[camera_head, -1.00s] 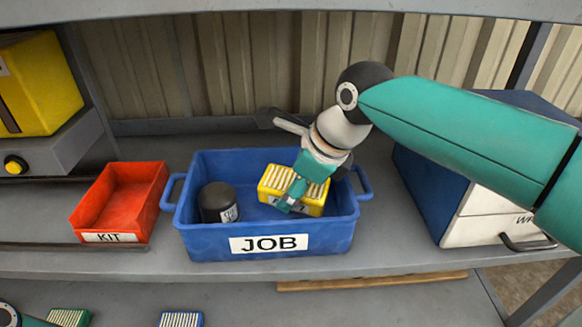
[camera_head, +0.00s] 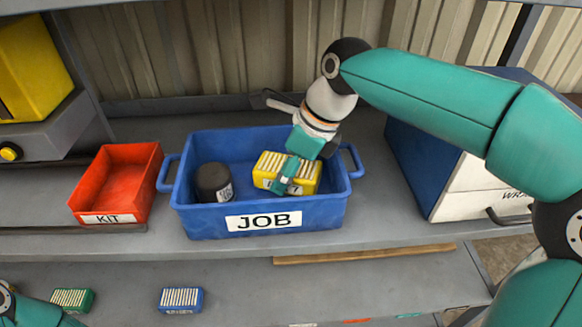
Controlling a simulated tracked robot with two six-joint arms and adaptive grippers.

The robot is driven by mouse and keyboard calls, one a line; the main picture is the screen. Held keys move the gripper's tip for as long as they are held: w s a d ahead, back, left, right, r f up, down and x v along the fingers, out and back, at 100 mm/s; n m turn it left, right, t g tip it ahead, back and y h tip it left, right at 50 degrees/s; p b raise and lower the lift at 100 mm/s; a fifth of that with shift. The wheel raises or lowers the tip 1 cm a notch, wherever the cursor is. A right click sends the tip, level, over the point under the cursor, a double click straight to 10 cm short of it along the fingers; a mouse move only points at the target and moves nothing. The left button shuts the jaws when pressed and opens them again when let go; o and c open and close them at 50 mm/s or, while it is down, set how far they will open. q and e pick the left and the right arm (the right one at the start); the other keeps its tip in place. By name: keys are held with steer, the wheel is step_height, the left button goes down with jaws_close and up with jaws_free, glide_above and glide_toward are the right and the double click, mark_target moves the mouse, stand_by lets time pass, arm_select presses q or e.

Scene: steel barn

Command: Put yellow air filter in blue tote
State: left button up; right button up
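The blue tote (camera_head: 190,213) labelled JOB stands on the shelf in the middle. The yellow air filter (camera_head: 270,183), with a white pleated top, is inside the tote's walls on the right side. My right gripper (camera_head: 287,176) reaches down over the filter and is shut on it, one finger showing across its front face. The far finger is hidden. Whether the filter touches the tote floor is hard to tell. Only a part of my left arm shows at the bottom left; its gripper is out of view.
A black canister (camera_head: 213,182) stands in the tote's left part. A red KIT bin (camera_head: 116,185) is left of it, and a blue and white cabinet (camera_head: 448,190) is right. A green filter (camera_head: 72,300) and a blue filter (camera_head: 181,300) lie on the lower surface.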

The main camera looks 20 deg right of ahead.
steer(key=shift+f, duration=0.55)
steer(key=o, duration=1.2)
steer(key=shift+r, duration=0.65)
steer(key=p+v, duration=0.1)
steer(key=v, duration=0.3)
steer(key=shift+r, duration=0.25)
steer(key=s+d, duration=0.2)
steer(key=d, duration=0.1)
steer(key=s+d+b, duration=0.1)
steer(key=s+d, duration=0.2)
steer(key=s+d+b, duration=0.1)
steer(key=s+d, duration=0.1)
steer(key=d, duration=0.2)
steer(key=shift+s+r, duration=0.15)
steer(key=shift+s, duration=0.05)
